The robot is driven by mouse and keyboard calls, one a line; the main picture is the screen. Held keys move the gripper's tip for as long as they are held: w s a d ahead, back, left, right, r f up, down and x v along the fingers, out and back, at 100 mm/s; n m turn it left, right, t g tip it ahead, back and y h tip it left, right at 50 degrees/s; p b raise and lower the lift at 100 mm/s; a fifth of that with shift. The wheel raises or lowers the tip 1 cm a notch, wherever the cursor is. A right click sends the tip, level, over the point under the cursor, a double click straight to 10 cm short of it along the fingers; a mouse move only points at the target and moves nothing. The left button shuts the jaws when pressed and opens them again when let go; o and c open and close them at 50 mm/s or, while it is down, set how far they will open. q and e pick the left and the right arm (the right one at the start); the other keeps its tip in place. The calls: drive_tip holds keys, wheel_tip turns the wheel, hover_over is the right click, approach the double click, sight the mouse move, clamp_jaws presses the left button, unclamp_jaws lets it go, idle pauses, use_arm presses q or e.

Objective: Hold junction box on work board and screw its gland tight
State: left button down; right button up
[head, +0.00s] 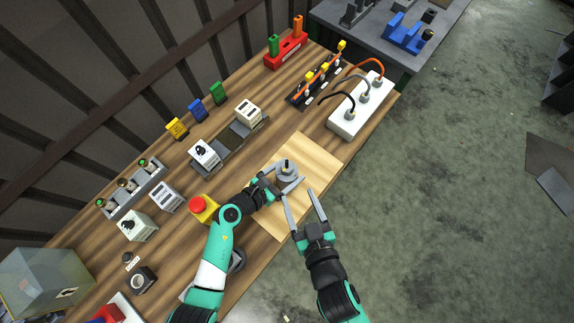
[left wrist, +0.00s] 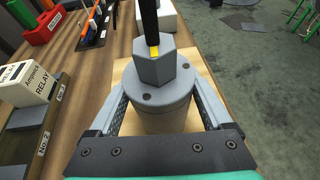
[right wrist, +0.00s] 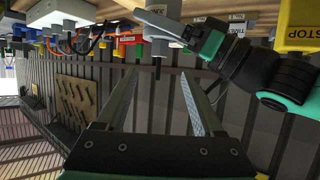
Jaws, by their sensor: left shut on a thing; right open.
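The round grey junction box (head: 288,174) stands on the light wooden work board (head: 312,152). In the left wrist view, the box (left wrist: 165,112) carries a grey hexagonal gland (left wrist: 163,66) with a black cable (left wrist: 149,20) rising from it; a yellow band marks the cable's base. My left gripper (head: 284,184) is shut on the box's sides, one finger on each side. My right gripper (head: 302,194) is open and empty, beside the board's right edge, apart from the box. The box (right wrist: 164,22) appears upside down beyond the right fingers in the right wrist view.
A white block with several cables (head: 361,106) stands beyond the board. A red stop button (head: 198,203) on a yellow base is close to my left arm. Relay boxes (head: 248,113) line the left side. Open floor lies right of the table.

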sight(289, 172)
drive_tip(key=x, duration=1.2)
drive_tip(key=shift+w+d+r, duration=0.1)
clamp_jaws()
